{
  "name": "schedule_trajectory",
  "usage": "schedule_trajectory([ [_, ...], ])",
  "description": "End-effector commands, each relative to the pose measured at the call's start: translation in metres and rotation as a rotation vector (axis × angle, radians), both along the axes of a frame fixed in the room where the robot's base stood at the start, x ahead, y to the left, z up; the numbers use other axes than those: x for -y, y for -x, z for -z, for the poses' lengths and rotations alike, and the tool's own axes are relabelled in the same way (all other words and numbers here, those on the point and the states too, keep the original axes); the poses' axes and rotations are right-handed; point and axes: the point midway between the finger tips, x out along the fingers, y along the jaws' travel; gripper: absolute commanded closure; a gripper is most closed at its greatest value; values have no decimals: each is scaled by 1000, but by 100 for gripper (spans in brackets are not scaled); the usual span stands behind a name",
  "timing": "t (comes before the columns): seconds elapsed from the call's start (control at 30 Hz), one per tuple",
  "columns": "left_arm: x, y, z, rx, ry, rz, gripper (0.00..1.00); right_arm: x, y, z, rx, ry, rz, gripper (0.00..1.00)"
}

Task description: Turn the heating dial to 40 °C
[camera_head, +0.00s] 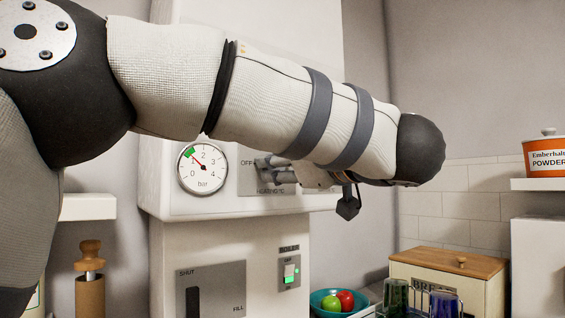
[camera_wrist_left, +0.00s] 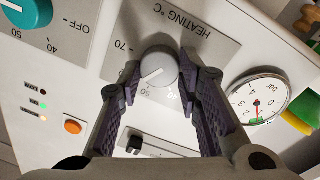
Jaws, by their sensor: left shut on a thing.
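The heating dial (camera_wrist_left: 158,66) is a round grey knob with a pale pointer line on a grey plate (camera_wrist_left: 205,40) marked "HEATING °C". The wrist picture shows the lettering upside down. The pointer line slants to the lower left of that picture; I cannot read its exact setting. My left gripper (camera_wrist_left: 158,78) is shut on the dial, with one purple-padded finger against each side. In the head view the left gripper (camera_head: 272,168) is at the heating plate (camera_head: 249,182), and my forearm and fingers hide the dial and most scale numbers.
A pressure gauge (camera_head: 203,167) is left of the heating plate. A teal dial (camera_wrist_left: 27,12), an orange button (camera_wrist_left: 72,126) and small lights are on the same panel. Below are a boiler switch (camera_head: 291,272) and a fill lever plate (camera_head: 225,285). A bread box (camera_head: 470,285) stands at right.

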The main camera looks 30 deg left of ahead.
Motion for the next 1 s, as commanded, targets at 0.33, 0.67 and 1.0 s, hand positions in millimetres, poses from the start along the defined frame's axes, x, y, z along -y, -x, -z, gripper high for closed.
schedule_trajectory([
  [0.33,0,0,2,300,124,1,96,0,0,0,0,0,0,60],
  [0.67,0,0,2,589,245,-1,96,0,0,0,0,0,0,60],
  [1.0,0,-1,3,880,367,-1,96,0,0,0,0,0,0,60],
])
